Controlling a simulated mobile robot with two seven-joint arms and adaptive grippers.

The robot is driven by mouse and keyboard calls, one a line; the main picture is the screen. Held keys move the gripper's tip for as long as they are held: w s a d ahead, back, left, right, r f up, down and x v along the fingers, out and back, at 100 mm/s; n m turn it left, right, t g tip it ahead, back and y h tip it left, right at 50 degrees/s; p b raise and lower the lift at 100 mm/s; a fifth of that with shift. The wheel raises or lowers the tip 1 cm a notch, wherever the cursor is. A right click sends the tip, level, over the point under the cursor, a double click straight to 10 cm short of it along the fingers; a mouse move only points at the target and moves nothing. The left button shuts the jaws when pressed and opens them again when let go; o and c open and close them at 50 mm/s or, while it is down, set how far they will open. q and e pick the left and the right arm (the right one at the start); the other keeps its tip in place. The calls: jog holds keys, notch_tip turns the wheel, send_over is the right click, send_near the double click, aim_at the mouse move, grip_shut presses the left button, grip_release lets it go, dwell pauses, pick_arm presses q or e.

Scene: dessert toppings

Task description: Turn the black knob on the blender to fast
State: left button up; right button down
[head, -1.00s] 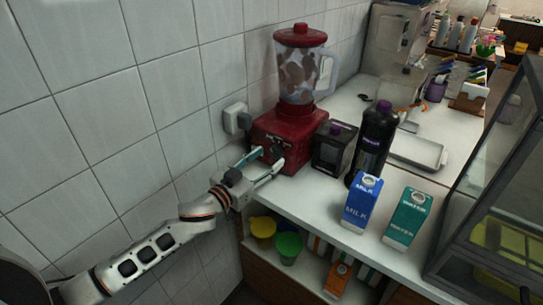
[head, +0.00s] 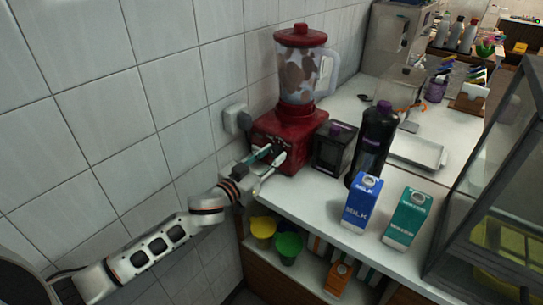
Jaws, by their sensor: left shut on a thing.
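The blender has a red base (head: 299,128), a clear jug (head: 298,74) with brown pieces inside and a red lid (head: 300,36). It stands upright on the white counter against the tiled wall. My left gripper (head: 271,155) is at the front face of the base, its fingers closed in on the black knob there. The fingers mostly hide the knob, so its setting cannot be read. My right gripper is not in view.
A dark box (head: 332,147) and a tall black bottle (head: 372,143) stand right of the blender. Blue milk (head: 361,202) and green water (head: 406,218) cartons stand near the counter edge. A wall socket (head: 236,118) is left of the blender. Yellow (head: 263,228) and green (head: 288,247) cups sit below.

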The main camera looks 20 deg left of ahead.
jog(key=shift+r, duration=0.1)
pick_arm(q)
jog(key=m+p, duration=0.2)
jog(key=m, duration=0.1)
jog(key=shift+r, duration=0.1)
jog(key=m+p, duration=0.1)
jog(key=m, duration=0.4)
jog(key=shift+m+p, duration=0.4)
jog(key=shift+m, duration=0.9)
jog(key=shift+m+p, duration=0.4)
jog(key=shift+m, duration=2.2)
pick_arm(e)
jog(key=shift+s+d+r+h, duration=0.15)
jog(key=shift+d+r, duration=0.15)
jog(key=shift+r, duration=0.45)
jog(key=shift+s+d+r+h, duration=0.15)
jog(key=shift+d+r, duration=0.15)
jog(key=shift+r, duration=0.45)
pick_arm(q)
jog(key=o, duration=1.1)
